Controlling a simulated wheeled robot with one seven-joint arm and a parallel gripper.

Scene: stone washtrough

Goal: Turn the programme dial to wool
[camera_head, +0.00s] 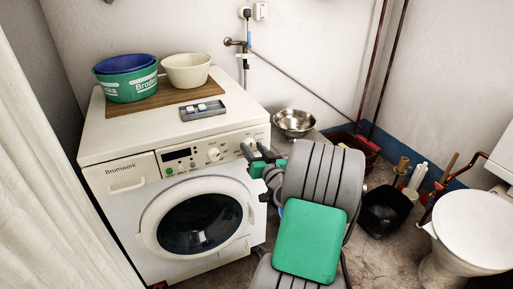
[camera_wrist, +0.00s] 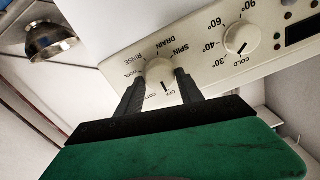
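The programme dial (camera_wrist: 159,73) is a round cream knob on the washing machine's panel, seen upside down in the wrist view. Its dark pointer mark faces the OFF label. Labels around it include SPIN, DRAIN, RINSE, a partly hidden WOOL at its left and a partly covered COTTON. My gripper (camera_wrist: 160,80) has one dark finger on each side of the dial; whether the fingers touch it I cannot tell. In the head view my gripper (camera_head: 257,155) is at the right end of the machine's front panel, and my arm partly hides the dial there.
The temperature dial (camera_wrist: 241,38) sits beside the programme dial, pointing near COLD. On the washing machine (camera_head: 150,140) are a wooden board (camera_head: 150,102), stacked basins (camera_head: 128,80), a cream bowl (camera_head: 187,70) and a grey tray (camera_head: 212,110). A metal bowl (camera_head: 293,122) stands to the right.

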